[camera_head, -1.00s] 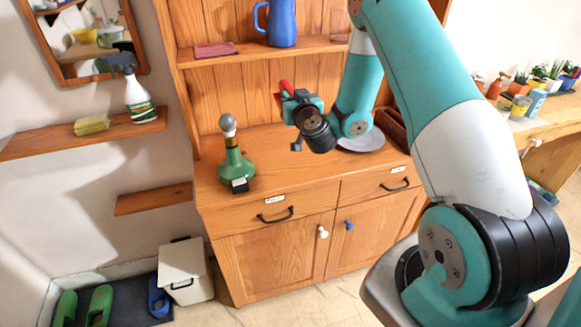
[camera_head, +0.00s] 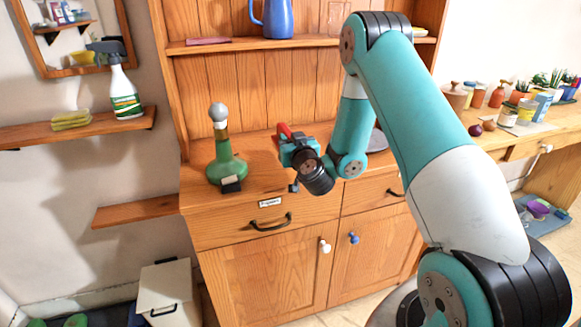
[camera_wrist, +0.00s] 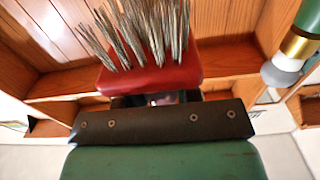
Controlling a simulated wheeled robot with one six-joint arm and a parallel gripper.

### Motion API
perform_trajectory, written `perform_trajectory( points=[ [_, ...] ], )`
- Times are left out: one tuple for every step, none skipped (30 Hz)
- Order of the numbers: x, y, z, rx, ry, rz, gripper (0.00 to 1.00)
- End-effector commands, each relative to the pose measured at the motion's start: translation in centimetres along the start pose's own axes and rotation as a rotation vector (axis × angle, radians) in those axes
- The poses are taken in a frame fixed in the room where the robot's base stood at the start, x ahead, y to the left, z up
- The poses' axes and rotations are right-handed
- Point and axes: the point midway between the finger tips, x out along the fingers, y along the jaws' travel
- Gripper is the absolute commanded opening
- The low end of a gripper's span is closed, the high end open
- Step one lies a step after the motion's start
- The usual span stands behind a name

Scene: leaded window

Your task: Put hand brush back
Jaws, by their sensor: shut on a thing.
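The hand brush (camera_wrist: 150,72) has a red body and grey bristles. In the wrist view it lies across the front of my gripper (camera_wrist: 155,100), bristles pointing to the top of the picture. My gripper is shut on it. In the head view a bit of the red brush (camera_head: 284,131) shows at the tip of my gripper (camera_head: 288,143), above the front part of the wooden dresser's worktop (camera_head: 262,150). Most of the brush is hidden there by my wrist.
A green bottle (camera_head: 226,168) with a grey ball top stands left of my gripper on the worktop. A blue jug (camera_head: 278,20) is on the dresser shelf. At left, a wall shelf (camera_head: 90,130) holds a spray bottle (camera_head: 124,95) and sponge (camera_head: 72,119); a lower shelf (camera_head: 135,210) is bare.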

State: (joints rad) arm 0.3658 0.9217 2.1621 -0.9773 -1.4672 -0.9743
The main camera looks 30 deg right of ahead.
Motion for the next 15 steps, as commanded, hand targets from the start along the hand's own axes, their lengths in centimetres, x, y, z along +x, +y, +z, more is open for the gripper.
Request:
perform_trajectory(
  points=[
    [0.0,0.0,0.4,0.000,0.002,0.000,0.01],
    [0.0,0.0,0.6,0.000,0.001,0.000,0.01],
    [0.0,0.0,1.0,0.000,0.001,0.000,0.01],
    [0.0,0.0,1.4,0.000,0.001,0.000,0.01],
    [0.0,0.0,1.8,0.000,0.001,0.000,0.01],
    [0.0,0.0,2.5,-0.001,0.001,0.000,0.01],
    [0.0,0.0,3.0,-0.002,0.001,0.000,0.01],
    [0.0,0.0,3.4,-0.001,0.001,0.000,0.01],
    [0.0,0.0,3.8,-0.001,0.001,0.000,0.01],
    [0.0,0.0,4.0,-0.002,0.002,0.000,0.01],
    [0.0,0.0,4.1,-0.001,0.002,0.000,0.01],
    [0.0,0.0,4.0,-0.001,0.002,0.001,0.01],
    [0.0,0.0,3.9,0.000,0.002,0.001,0.01],
    [0.0,0.0,3.8,0.000,0.002,0.001,0.01],
    [0.0,0.0,3.8,0.000,0.002,0.001,0.01]
  ],
)
